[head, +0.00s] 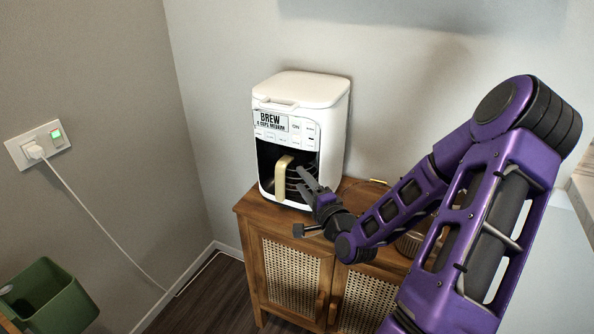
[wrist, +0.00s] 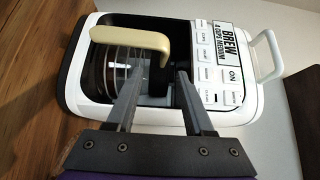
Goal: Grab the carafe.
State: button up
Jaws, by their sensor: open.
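The carafe sits inside the bay of a white coffee maker (head: 301,92); its cream handle (head: 283,178) faces outward. In the wrist view the carafe's dark glass body (wrist: 112,78) and the cream handle (wrist: 135,38) show inside the coffee maker (wrist: 160,116). My gripper (head: 305,180) is open, with its fingers pointing at the bay just right of the handle. In the wrist view my gripper's two fingers (wrist: 158,85) reach toward the carafe, with the handle beyond their tips. I cannot tell whether a finger touches the carafe. Nothing is held.
The coffee maker stands on a wooden cabinet (head: 250,207) with cane doors, against a wall. A dark ribbed round thing (head: 408,243) is partly hidden behind my arm. A green bin (head: 52,300) stands at lower left. A plug with a cord (head: 35,150) is in the left wall.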

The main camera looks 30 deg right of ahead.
aim_at(289, 162)
jog(key=shift+w+d+r+b, duration=0.1)
jog(key=shift+w+r+b, duration=0.1)
jog(key=shift+w, duration=2.05)
jog(key=shift+w+r+b, duration=0.1)
jog(key=shift+w+r, duration=0.05)
jog(key=shift+w, duration=2.1)
jog(key=shift+c, duration=0.3)
grip_shut()
jog(key=shift+r, duration=0.2)
